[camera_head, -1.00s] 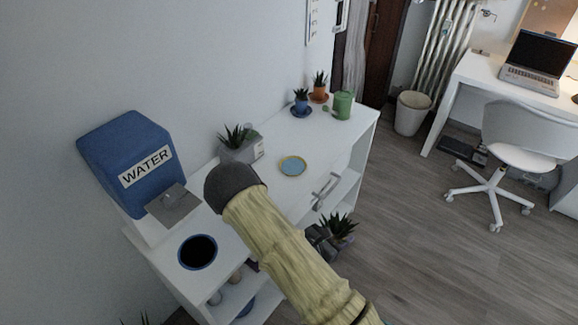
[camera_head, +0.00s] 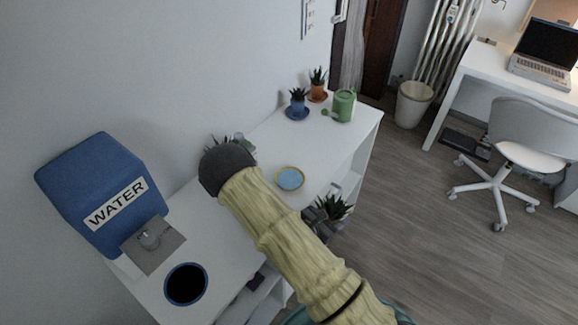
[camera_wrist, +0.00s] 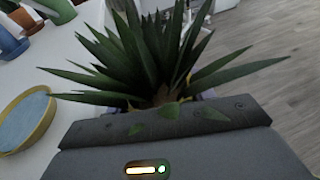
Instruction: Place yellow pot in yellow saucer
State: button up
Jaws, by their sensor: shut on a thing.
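The saucer (camera_head: 290,180) has a yellow rim and a blue inside and lies empty on the white desk top. It also shows at the left edge of the wrist view (camera_wrist: 25,121). My gripper (camera_head: 318,220) is dark grey and shut on a potted plant with spiky green leaves (camera_head: 334,206). The leaves fill the upper middle of the wrist view (camera_wrist: 150,55). The pot itself is almost wholly hidden by my gripper, so its colour cannot be told. In the head view the plant is right of and below the saucer, by the desk's front edge, apart from the saucer.
A blue potted plant (camera_head: 297,100), an orange potted plant (camera_head: 317,88) and a green watering can (camera_head: 344,105) stand at the desk's far end. A blue water dispenser (camera_head: 100,195) is at left. My arm hides part of another plant by the wall. Desk top around the saucer is clear.

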jog(key=shift+w, duration=0.5)
jog(key=shift+s, duration=0.15)
